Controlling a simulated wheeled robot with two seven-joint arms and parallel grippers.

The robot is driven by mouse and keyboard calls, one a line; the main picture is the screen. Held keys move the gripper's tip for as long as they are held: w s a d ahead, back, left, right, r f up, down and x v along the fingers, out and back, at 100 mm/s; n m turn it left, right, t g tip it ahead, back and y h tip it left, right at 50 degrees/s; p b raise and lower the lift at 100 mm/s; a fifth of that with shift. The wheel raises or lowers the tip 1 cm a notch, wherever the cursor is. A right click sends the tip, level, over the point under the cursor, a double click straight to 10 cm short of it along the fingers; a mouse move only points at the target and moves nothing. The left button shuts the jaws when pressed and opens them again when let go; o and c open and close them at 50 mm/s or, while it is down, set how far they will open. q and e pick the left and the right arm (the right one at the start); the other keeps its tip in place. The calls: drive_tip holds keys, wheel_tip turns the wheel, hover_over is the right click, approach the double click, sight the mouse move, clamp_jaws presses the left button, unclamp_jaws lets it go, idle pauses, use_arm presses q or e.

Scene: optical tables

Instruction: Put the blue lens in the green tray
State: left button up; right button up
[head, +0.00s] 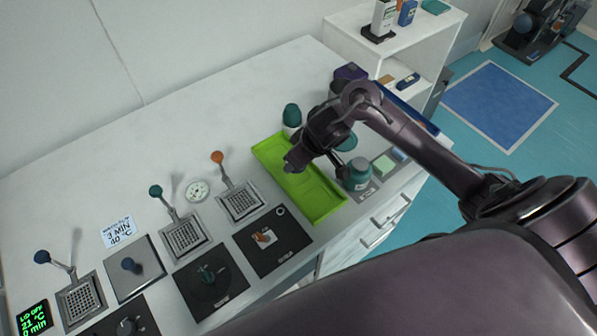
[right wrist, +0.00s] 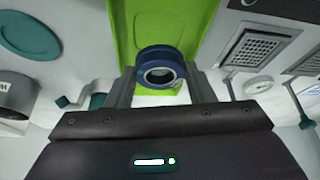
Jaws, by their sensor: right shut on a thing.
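The green tray (head: 318,192) lies on the white bench, long and shallow; in the right wrist view its floor (right wrist: 128,25) fills the top middle. My right gripper (head: 294,162) is over the tray's upper part. In the right wrist view the gripper (right wrist: 160,82) is shut on the blue lens (right wrist: 160,55), a dark blue ring around a clear opening. The lens is in front of the tray in that view; its exact height above the tray floor is hard to tell. In the head view the lens is mostly hidden by the gripper. My left gripper is not in view.
A dark green-capped bottle (head: 292,115) stands close behind the tray, and a teal jar (head: 357,175) stands to its right. Levers with metal grids, such as the orange-knobbed one (head: 218,158), stand left of the tray. A white shelf (head: 405,45) is at the back right.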

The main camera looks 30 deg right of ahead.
sight(298, 177)
wheel_tip(298, 177, down, 4)
drive_tip(key=shift+r+b, duration=0.1)
drive_tip(key=shift+b, duration=0.45)
drive_tip(key=shift+f, duration=0.35)
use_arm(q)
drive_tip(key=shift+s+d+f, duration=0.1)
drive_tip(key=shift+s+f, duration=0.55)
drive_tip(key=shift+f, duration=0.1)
use_arm(e)
drive_tip(key=shift+f, duration=0.2)
drive_tip(key=o, duration=0.8)
drive_tip(key=shift+r, duration=0.1)
